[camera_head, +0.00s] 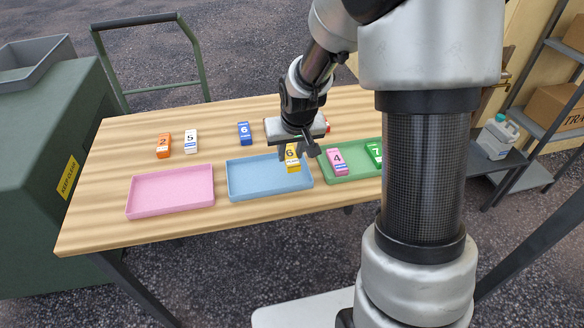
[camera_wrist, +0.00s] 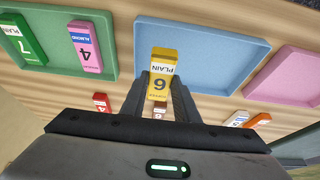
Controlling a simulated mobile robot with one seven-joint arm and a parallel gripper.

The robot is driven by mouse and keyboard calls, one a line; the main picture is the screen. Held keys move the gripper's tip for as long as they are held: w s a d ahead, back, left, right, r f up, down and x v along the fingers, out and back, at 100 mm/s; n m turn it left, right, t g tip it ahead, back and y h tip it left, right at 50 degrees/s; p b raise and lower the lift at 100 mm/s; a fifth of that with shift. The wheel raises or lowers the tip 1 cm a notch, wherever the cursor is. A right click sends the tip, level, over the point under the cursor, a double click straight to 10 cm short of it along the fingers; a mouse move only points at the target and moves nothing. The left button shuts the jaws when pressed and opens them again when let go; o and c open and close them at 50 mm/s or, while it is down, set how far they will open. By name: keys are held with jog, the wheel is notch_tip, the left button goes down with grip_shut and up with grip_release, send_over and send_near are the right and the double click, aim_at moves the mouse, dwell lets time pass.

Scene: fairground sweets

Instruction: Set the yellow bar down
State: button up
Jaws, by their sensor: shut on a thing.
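The bar hangs upright between the two fingers, as the wrist view also shows (camera_wrist: 160,72). It is over the right end of the blue tray (camera_head: 255,184), near that tray's back edge. I cannot tell whether its lower end touches the tray floor. The blue tray looks otherwise empty, and it also shows in the wrist view (camera_wrist: 215,52).
The empty pink tray (camera_head: 170,197) is left of the blue one. The green tray (camera_head: 352,150) at right holds a pink bar (camera_head: 338,162) and a green bar (camera_head: 374,154). Orange (camera_head: 163,144), white (camera_head: 191,141) and blue (camera_head: 245,133) bars stand behind. A red bar (camera_wrist: 102,103) is also there.

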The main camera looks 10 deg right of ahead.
aim_at(291, 175)
jog(key=shift+f+b, duration=0.3)
jog(key=shift+f, duration=2)
jog(key=shift+f, duration=0.2)
jog(key=o, duration=1.1)
jog(key=shift+r, duration=0.15)
